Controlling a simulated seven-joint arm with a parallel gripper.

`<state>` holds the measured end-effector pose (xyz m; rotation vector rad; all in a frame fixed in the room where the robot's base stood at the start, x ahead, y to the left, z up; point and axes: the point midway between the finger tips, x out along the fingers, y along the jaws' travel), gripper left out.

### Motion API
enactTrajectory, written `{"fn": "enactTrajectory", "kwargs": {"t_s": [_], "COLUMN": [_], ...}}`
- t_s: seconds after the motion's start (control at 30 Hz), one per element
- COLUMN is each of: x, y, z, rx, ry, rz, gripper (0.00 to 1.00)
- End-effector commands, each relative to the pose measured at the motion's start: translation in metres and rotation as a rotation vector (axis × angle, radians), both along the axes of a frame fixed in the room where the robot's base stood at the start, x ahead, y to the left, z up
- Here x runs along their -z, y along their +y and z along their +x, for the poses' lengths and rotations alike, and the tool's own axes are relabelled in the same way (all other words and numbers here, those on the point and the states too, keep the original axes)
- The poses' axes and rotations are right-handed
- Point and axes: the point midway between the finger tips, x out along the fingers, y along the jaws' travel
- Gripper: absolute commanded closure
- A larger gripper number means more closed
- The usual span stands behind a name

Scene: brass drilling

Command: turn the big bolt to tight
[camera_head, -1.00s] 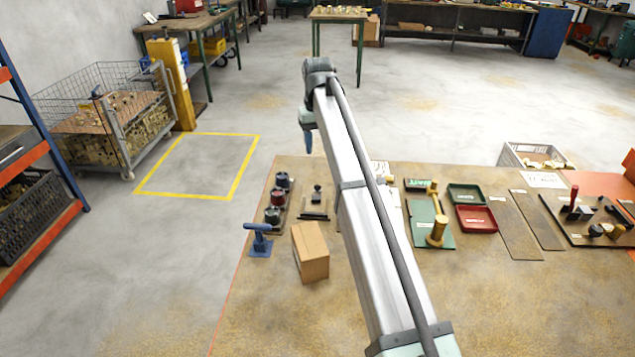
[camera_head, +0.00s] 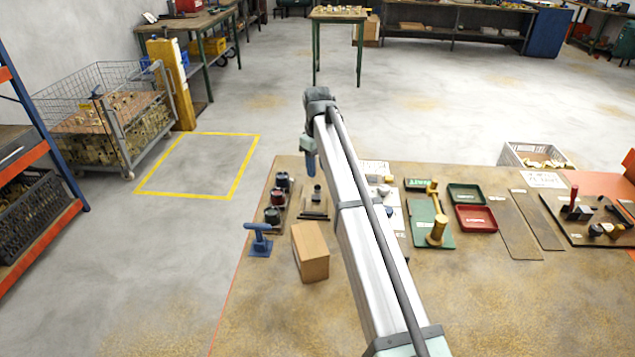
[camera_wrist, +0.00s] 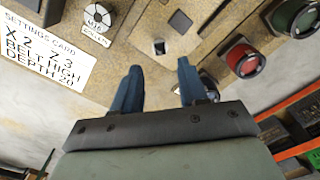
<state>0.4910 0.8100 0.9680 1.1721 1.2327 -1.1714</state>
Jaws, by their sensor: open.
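My gripper (camera_wrist: 160,70) is open and empty, with its two blue fingers apart above the bench in the wrist view. In the head view one blue fingertip (camera_head: 310,165) shows above the bench's far left part. Past the fingers in the wrist view lie a small square-topped post (camera_wrist: 159,46) and a dark square block (camera_wrist: 180,20). A white round dial marked M16 (camera_wrist: 98,18) lies at the upper left, beside a small label that seems to read bolts. I cannot tell which piece is the big bolt. My arm hides part of the bench in the head view.
A settings card (camera_wrist: 45,50) lies left in the wrist view. Red (camera_wrist: 243,60) and green (camera_wrist: 293,17) round parts stand at the right. In the head view, a cardboard box (camera_head: 310,252) and a blue T-handled piece (camera_head: 259,240) stand nearer. The front bench (camera_head: 500,310) is clear.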

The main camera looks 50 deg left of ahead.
Motion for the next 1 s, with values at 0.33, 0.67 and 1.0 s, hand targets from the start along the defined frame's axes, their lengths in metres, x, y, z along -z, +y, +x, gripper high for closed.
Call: {"fn": "enactTrajectory", "kwargs": {"t_s": [0.33, 0.67, 1.0], "x": [0.051, 0.064, 0.063], "y": [0.0, 0.0, 0.0], "z": [0.0, 0.0, 0.0], "rx": [0.001, 0.001, 0.001], "ry": [0.001, 0.0, 0.0], "rz": [-0.001, 0.0, 0.0], "gripper": [0.57, 0.57, 0.72]}}
